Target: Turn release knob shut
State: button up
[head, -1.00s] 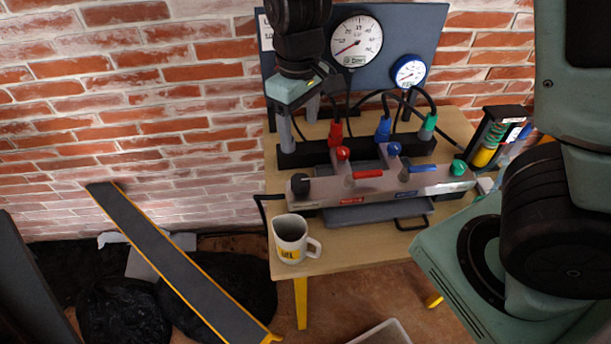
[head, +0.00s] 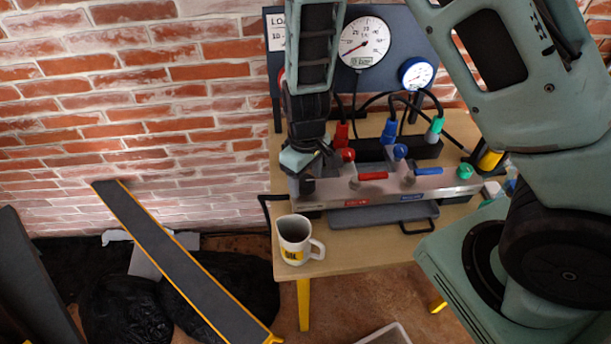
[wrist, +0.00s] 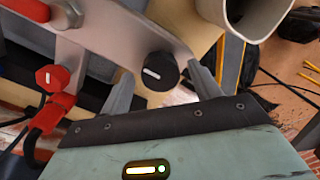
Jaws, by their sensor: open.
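The release knob (wrist: 159,72), black and round with a white line, sits at the left end of the grey manifold (head: 400,188). In the wrist view it lies between the fingertips of my gripper (wrist: 161,84), one finger on each side. My gripper is open; whether either finger touches the knob cannot be told. In the head view my gripper (head: 309,170) is over the manifold's left end, and the knob (head: 307,187) is partly hidden below it. The white line points roughly along the gap between the fingers.
A white mug (head: 294,238) stands just in front of the manifold's left end, close to the knob. Red (head: 374,175) and blue (head: 428,171) levers and a green knob (head: 464,171) are farther right. Hoses and gauges (head: 364,42) are behind. A ramp (head: 185,260) is left of the table.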

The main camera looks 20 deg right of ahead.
jog(key=c, duration=1)
jog(key=shift+m, duration=0.4)
jog(key=m+p, duration=0.1)
jog(key=m, duration=0.2)
jog(key=shift+r+p, duration=0.1)
jog(key=shift+p, duration=0.2)
jog(key=m+p, duration=0.2)
jog(key=m, duration=0.3)
jog(key=m+p, duration=0.1)
jog(key=m, duration=0.4)
jog(key=shift+p, duration=0.4)
jog(key=shift+w+m+p, duration=0.1)
jog(key=shift+m+p, duration=0.6)
jog(key=shift+m, duration=1.3)
